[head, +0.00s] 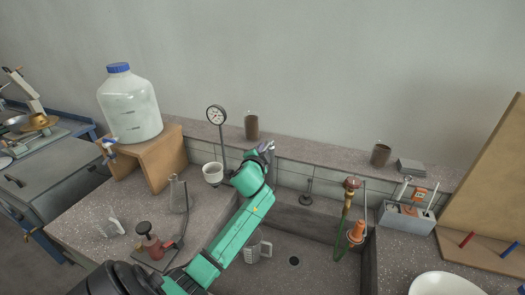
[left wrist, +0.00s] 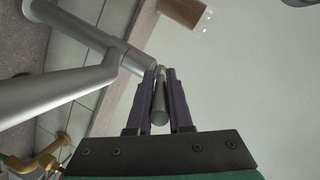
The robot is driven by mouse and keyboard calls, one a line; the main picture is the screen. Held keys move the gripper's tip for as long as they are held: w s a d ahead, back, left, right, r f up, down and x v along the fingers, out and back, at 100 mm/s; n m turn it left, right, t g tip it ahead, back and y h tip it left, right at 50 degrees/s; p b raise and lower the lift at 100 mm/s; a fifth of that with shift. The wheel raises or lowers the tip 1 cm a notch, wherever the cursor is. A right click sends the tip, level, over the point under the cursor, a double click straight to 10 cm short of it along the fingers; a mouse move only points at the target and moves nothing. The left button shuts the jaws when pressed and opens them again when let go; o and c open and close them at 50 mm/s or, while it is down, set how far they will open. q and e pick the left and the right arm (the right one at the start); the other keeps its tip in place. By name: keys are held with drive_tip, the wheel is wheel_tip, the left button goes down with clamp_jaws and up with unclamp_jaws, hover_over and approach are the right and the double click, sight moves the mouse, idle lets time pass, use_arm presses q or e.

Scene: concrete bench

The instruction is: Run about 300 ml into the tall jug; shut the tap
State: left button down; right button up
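The sink tap is grey metal and fills the left of the left wrist view (left wrist: 75,75). Its short round lever (left wrist: 160,105) lies between the dark fingers of my left gripper (left wrist: 161,95), which look closed on it. In the head view my left gripper (head: 266,148) is at the back edge of the sink, and my green arm hides most of the tap. A clear jug with a pale handle (head: 265,249) stands in the sink, partly hidden by my arm; its water level cannot be read. Another clear jug (head: 103,222) is on the left counter. My right gripper is out of view.
A large bottle with a blue cap (head: 130,105) and its own spigot (head: 108,147) stands on a wooden stand (head: 160,160). A flask (head: 178,195), a white cup (head: 213,173) and a gauge (head: 216,116) are left of my arm. Brown-and-green pipework (head: 347,215) rises at the sink's right.

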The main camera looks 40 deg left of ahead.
use_arm(q)
drive_tip(key=shift+f, duration=0.15)
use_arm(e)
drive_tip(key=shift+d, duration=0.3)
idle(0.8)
use_arm(q)
drive_tip(key=r+g+p, duration=0.1)
drive_tip(key=p, duration=0.5)
drive_tip(key=shift+r, duration=0.3)
drive_tip(key=shift+w+f+h, duration=0.1)
drive_tip(key=shift+f+h, duration=0.15)
drive_tip(key=shift+h, duration=0.15)
drive_tip(key=shift+f+g, duration=0.1)
drive_tip(key=shift+g, duration=0.2)
drive_tip(key=c, duration=0.8)
unclamp_jaws()
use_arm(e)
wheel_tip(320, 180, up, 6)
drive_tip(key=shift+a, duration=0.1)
